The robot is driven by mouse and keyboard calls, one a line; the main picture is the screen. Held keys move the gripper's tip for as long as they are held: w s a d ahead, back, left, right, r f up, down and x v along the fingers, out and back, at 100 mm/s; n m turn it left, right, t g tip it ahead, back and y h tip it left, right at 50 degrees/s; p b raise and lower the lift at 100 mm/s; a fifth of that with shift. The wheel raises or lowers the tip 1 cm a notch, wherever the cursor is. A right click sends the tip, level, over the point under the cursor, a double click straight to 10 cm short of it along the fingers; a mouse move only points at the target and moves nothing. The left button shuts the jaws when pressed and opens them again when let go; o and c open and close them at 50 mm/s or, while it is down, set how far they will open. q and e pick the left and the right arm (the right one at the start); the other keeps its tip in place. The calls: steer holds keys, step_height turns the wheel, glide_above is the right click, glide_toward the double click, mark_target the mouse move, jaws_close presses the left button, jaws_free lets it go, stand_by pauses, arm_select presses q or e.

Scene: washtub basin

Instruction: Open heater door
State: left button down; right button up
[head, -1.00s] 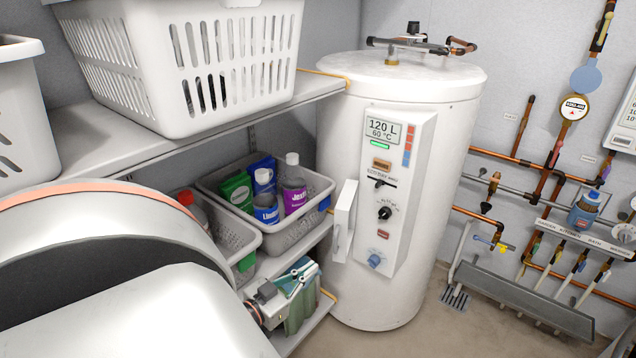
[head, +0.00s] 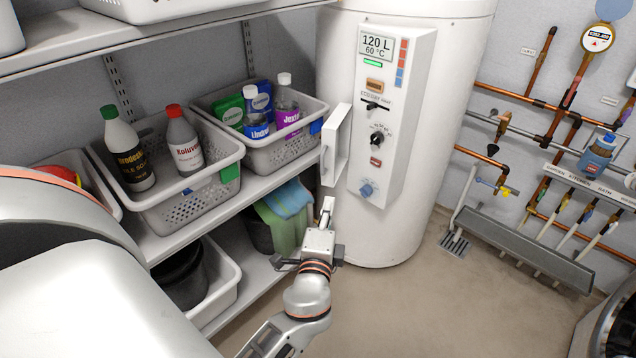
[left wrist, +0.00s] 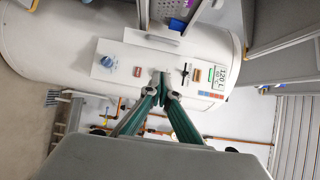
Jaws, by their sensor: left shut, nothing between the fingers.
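My right gripper is not in view.
Shelves to the left hold a bin with bottles (head: 195,195) and a basket with detergents (head: 285,150). Cloths (head: 285,215) hang at the lower shelf close to my left gripper. Pipes (head: 510,165) line the right wall. The floor before the heater is clear.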

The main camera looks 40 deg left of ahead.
arm_select(q)
steer(key=shift+s+a+p+x, duration=0.15)
steer(key=shift+s+a+x, duration=0.2)
steer(key=shift+x, duration=1.8)
steer(key=shift+s+a+p+x, duration=0.15)
steer(key=shift+a+x, duration=0.3)
steer(key=shift+x, duration=1.65)
steer(key=shift+s+a+p+x, duration=0.2)
steer(key=shift+a+x, duration=0.25)
steer(key=shift+x, duration=1.7)
steer(key=shift+f, duration=0.1)
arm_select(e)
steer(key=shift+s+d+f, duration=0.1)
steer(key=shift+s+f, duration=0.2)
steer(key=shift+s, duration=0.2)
